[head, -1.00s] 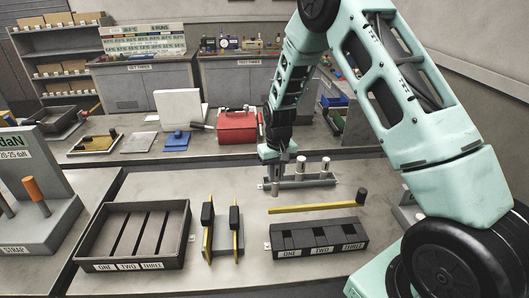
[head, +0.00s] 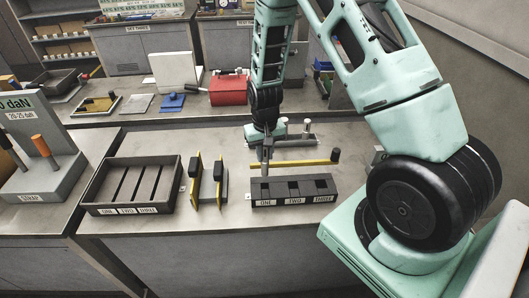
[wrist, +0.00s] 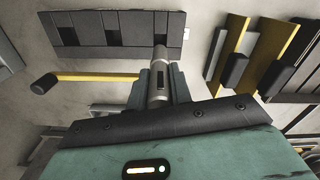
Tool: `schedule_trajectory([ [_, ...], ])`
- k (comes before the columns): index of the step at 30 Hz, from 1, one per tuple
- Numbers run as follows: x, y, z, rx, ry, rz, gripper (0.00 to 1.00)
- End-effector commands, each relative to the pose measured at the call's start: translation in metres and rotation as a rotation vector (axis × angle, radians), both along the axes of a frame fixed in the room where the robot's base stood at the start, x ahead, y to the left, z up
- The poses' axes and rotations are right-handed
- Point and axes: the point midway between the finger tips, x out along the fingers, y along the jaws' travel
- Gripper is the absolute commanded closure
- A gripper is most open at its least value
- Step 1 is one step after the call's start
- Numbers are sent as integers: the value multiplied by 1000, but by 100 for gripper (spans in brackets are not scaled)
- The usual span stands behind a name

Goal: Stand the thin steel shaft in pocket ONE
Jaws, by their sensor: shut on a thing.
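My gripper (head: 266,152) is shut on a thin grey steel shaft (wrist: 158,84), which points down from the jaws. In the head view the shaft's lower end is at the left end of a dark pocket block (head: 293,202) labelled ONE, TWO, THREE. In the wrist view the block (wrist: 90,36) appears turned round, and the shaft's tip lies near the pocket at its right end, ONE. Pockets TWO and THREE look empty. I cannot tell whether the tip is above the pocket or just inside it.
A yellow bar with a black knob (head: 310,162) lies behind the block. Yellow-and-black uprights (head: 196,182) and a slotted tray (head: 92,205) stand to the left. A rack with a cylinder (head: 307,126) is behind my gripper.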

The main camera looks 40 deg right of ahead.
Motion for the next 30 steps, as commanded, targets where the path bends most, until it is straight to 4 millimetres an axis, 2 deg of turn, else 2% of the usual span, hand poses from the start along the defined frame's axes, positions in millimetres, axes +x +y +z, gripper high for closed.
schedule_trajectory([
  [30,0,0,-53,0,0,1,100],
])
